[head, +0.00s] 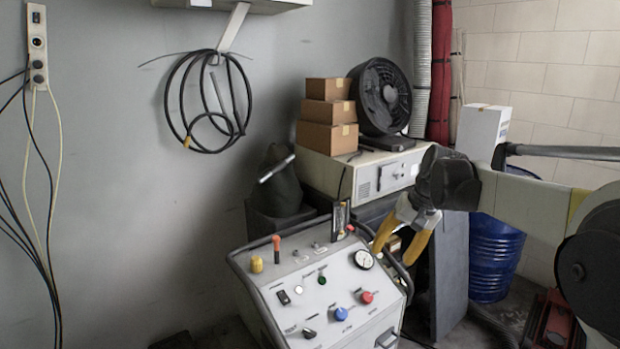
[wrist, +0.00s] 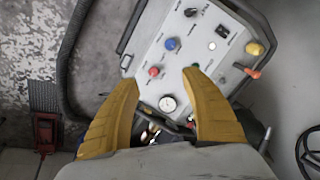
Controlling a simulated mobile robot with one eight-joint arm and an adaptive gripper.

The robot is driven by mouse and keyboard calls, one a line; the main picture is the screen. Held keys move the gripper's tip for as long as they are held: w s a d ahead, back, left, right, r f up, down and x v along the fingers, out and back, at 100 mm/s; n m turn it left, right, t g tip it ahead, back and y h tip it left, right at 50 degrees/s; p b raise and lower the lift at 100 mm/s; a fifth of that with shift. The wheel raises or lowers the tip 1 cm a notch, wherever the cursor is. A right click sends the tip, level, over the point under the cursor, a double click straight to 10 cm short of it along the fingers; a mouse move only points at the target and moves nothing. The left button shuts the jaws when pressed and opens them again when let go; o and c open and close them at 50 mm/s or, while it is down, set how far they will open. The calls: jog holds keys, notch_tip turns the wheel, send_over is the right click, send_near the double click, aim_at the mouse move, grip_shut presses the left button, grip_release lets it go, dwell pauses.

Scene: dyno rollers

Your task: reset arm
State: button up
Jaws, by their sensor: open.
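My gripper (head: 401,252) has yellow fingers and hangs at the right of the control panel in the head view. Its fingers are spread open with nothing between them. My arm reaches in from the right edge. The grey control panel (head: 318,283) carries a red knob (head: 366,297), a blue knob (head: 341,313), a round gauge (head: 363,259), a yellow knob (head: 256,264) and an orange-handled lever (head: 277,243). In the wrist view the open gripper (wrist: 160,80) points toward the panel, with the gauge (wrist: 167,104) showing between the fingers.
Cardboard boxes (head: 329,112) and a black fan (head: 381,97) stand on a beige unit (head: 366,174) behind the panel. A blue drum (head: 495,258) and a white box (head: 483,132) are at the right. A coiled black hose (head: 168,100) hangs on the wall.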

jog(key=s+f+n+t+h, duration=0.1)
jog(key=s+f+t, duration=0.1)
jog(key=s, duration=1.2)
jog(key=s+a+f+n+t+h, duration=0.1)
jog(key=s+f+t+h, duration=0.1)
jog(key=s, duration=1.3)
jog(key=shift+s+a+t, duration=0.25)
jog(key=shift+a+t, duration=0.05)
jog(key=shift+t, duration=0.1)
